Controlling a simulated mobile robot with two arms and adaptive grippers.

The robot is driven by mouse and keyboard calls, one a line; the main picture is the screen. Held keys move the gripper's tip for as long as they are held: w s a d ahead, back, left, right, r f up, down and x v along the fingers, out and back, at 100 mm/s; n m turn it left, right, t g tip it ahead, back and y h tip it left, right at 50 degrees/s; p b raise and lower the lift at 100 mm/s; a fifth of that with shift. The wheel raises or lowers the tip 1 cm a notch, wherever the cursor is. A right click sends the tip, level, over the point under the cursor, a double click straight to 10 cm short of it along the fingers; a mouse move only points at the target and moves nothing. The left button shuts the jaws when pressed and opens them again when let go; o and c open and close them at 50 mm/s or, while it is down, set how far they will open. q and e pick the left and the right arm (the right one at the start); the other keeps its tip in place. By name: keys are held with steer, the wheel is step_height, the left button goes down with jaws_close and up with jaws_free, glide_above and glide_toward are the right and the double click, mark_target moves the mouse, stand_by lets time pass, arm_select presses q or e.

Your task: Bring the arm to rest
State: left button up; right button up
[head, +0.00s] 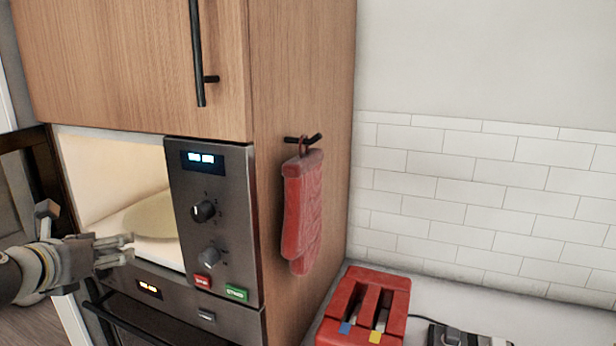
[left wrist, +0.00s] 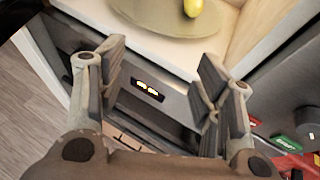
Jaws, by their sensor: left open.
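My left gripper (head: 128,248) reaches in from the left in the head view, in front of the open microwave (head: 211,225). Its fingers are apart with nothing between them, which also shows in the left wrist view (left wrist: 162,57). A round pale plate (head: 152,217) lies inside the microwave. In the left wrist view, a small yellow object (left wrist: 193,8) sits on that plate, partly cut off by the top edge. The gripper is apart from both. My right gripper is not in view.
The microwave's open door (head: 38,165) stands at the left, close to my left arm. An oven (head: 150,318) is below. A red mitt (head: 302,212) hangs on the cabinet side. A red toaster (head: 366,308) and a partly cut-off dark object (head: 462,336) are on the counter.

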arm_select(q)
steer(key=s+a+f+n+g+y, duration=0.1)
steer(key=s+f+n+g, duration=0.1)
steer(key=s+f+n, duration=0.65)
steer(key=s+a+f+n+g+y, duration=0.1)
steer(key=s+f+n, duration=0.2)
steer(key=f+n, duration=0.95)
steer(key=s+d+f+n+g+h, duration=0.2)
steer(key=s+d+f+n+g, duration=0.5)
steer(key=s+d+f+n, duration=0.75)
steer(key=s+d+f+m+g+b, duration=0.1)
steer(key=s+d+f, duration=0.15)
steer(key=f, duration=1.35)
steer(key=s+d+f+m+b, duration=0.1)
steer(key=s+f, duration=0.2)
steer(key=f, duration=1.2)
steer(key=s+a+f+g+b, duration=0.1)
steer(key=s+a+f+b, duration=0.1)
steer(key=s+f, duration=1.4)
steer(key=shift+s+a+f+g, duration=0.3)
steer(key=shift+s+a+f, duration=0.1)
steer(key=shift+f, duration=0.3)
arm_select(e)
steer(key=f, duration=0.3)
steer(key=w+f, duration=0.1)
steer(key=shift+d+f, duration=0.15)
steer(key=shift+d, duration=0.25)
